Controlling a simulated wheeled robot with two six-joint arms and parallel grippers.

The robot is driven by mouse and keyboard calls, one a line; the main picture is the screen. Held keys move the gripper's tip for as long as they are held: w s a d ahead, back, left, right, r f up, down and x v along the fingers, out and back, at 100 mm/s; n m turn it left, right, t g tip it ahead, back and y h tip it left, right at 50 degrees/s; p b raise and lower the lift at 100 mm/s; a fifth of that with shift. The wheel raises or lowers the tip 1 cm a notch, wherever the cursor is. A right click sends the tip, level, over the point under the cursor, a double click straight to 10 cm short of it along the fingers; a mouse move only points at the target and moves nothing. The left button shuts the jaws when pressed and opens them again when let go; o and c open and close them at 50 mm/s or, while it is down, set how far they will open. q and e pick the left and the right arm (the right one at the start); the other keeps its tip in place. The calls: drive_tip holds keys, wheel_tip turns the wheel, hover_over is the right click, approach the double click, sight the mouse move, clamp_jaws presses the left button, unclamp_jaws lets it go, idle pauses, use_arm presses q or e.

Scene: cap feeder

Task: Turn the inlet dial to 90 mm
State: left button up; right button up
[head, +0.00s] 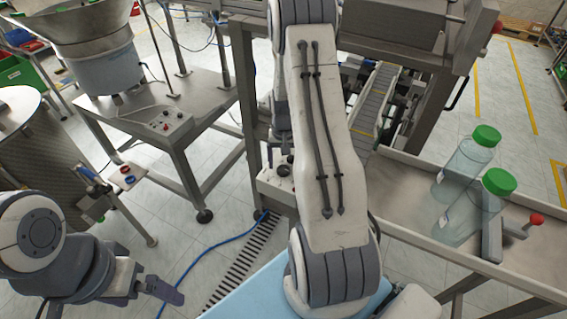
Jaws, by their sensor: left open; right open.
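A pale control box (268,187) sits on the frame at centre, partly hidden behind my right arm. It carries a small dark round knob (284,170); its markings are too small to read, so I cannot tell whether it is the inlet dial or what it is set to. My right gripper (284,143) is open just above that box, partly hidden by my arm; I cannot tell whether it touches the knob. My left gripper (162,291) is open and empty over the floor at lower left, well away from the box.
A feeder bowl (85,22) stands on a metal table with another control box (171,122). A red and blue button panel (127,175) is at left. Clear bottles (463,160) with green caps and a red-knobbed lever (536,220) are at right. A blue cable (203,256) crosses the floor.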

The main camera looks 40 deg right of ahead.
drive_tip(key=shift+f, duration=1)
clamp_jaws()
